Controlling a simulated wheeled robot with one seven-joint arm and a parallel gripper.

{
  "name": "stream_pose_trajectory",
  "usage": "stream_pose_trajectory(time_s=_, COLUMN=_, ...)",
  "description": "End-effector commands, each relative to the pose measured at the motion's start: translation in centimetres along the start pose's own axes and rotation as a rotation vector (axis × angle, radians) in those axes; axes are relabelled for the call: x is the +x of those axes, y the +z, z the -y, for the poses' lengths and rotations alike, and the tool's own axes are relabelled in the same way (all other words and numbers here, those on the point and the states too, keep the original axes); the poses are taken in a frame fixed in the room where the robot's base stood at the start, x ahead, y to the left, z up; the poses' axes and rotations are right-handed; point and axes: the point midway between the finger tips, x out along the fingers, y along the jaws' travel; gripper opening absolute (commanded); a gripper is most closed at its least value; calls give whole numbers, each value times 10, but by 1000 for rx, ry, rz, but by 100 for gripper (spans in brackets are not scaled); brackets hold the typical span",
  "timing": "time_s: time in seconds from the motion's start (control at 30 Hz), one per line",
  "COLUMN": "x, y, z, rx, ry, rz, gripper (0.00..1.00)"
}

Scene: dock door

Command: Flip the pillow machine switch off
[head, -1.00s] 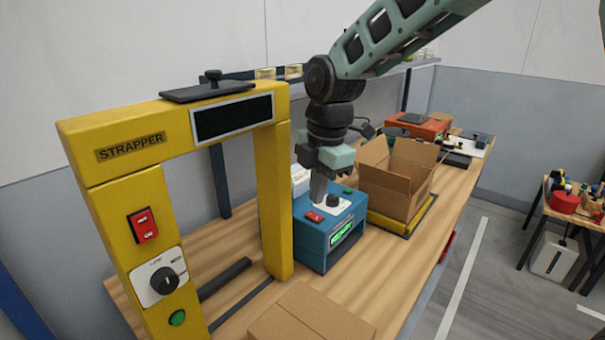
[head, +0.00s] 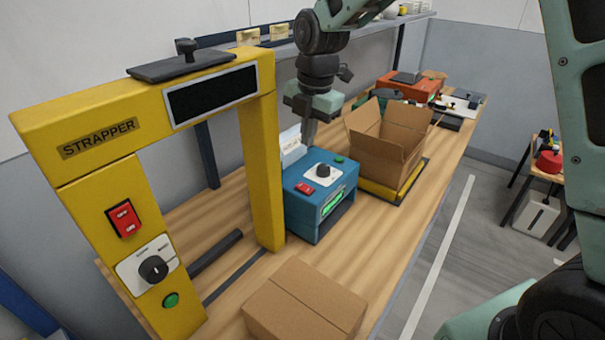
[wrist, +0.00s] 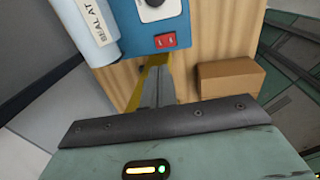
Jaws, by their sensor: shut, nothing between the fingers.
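The blue pillow machine (head: 305,215) stands on the bench, just right of the yellow strapper frame. On its top are a red rocker switch (head: 305,188), a dark knob on a white plate and a green button; a green display glows on its front. The red switch also shows in the wrist view (wrist: 165,41). I cannot tell which way its rocker is tipped. My gripper (head: 307,146) is shut and empty, pointing down above the machine's back edge, apart from the switch. In the wrist view its closed fingers (wrist: 158,75) lie below the switch in the picture.
The yellow strapper (head: 95,140) has its own red switch (head: 124,218), knob and green button. A closed carton (head: 300,300) lies in front. An open carton (head: 385,145) stands right of the machine. A white roll with lettering (wrist: 90,30) is beside the machine.

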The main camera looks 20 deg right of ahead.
Motion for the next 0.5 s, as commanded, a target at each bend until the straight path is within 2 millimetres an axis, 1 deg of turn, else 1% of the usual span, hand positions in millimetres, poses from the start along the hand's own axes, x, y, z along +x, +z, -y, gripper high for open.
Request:
stream_pose_trajectory(time_s=0.3, x=64, y=-2, z=1, rx=-1, ry=-6, rz=-3, gripper=0)
stream_pose_trajectory(time_s=0.4, x=82, y=-2, z=1, rx=-1, ry=-6, rz=-3, gripper=0)
stream_pose_trajectory(time_s=0.5, x=97, y=-1, z=1, rx=-1, ry=-5, rz=-1, gripper=0)
